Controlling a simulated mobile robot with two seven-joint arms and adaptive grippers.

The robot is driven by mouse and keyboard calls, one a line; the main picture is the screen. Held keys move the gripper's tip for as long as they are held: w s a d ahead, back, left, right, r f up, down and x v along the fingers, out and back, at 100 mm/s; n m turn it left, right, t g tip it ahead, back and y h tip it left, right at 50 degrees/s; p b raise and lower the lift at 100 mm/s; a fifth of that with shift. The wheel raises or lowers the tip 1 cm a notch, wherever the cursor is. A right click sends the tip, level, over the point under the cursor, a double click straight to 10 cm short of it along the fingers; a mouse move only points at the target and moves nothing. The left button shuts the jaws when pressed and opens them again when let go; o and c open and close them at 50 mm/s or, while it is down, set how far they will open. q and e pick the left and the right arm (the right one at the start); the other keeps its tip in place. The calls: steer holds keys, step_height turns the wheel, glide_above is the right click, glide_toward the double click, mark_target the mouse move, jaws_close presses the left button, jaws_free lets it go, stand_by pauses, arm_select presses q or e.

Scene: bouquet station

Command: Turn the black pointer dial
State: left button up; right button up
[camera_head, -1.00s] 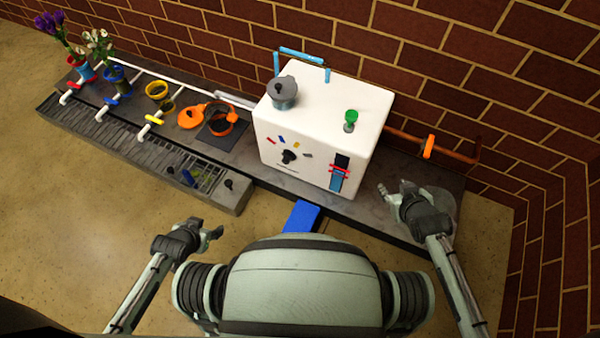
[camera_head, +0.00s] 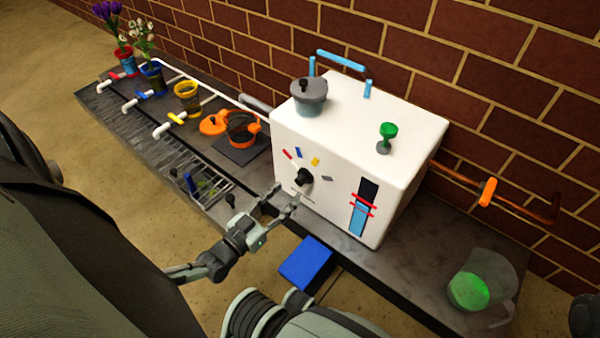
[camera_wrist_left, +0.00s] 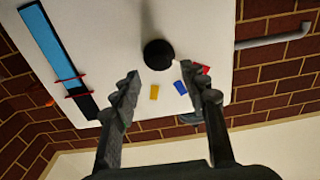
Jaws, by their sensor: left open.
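The black pointer dial (camera_head: 304,177) is on the front face of the white box (camera_head: 345,125). Red, blue, yellow and grey marks (camera_head: 315,161) form an arc above it. In the left wrist view the dial (camera_wrist_left: 158,54) is a round dark knob; I cannot tell which way its pointer faces. My left gripper (camera_head: 282,199) is open and empty, just in front of the box, below and left of the dial. In the left wrist view my left gripper (camera_wrist_left: 160,75) has its fingers spread, with the dial ahead between the tips, apart from both. My right gripper is not visible.
A gauge with red clips (camera_head: 361,207) is right of the dial. A grey pot (camera_head: 308,97) and green knob (camera_head: 387,137) top the box. A jug with green contents (camera_head: 482,280) stands on the counter's right. A blue pedal (camera_head: 306,262) lies below; a brick wall (camera_head: 480,60) stands behind.

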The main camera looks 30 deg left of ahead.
mark_target(298, 183)
arm_select(q)
steer(key=shift+w+d+b, duration=0.2)
steer(key=shift+w+b, duration=0.25)
steer(key=shift+w, duration=1.9)
steer(key=shift+c, duration=0.3)
jaws_close()
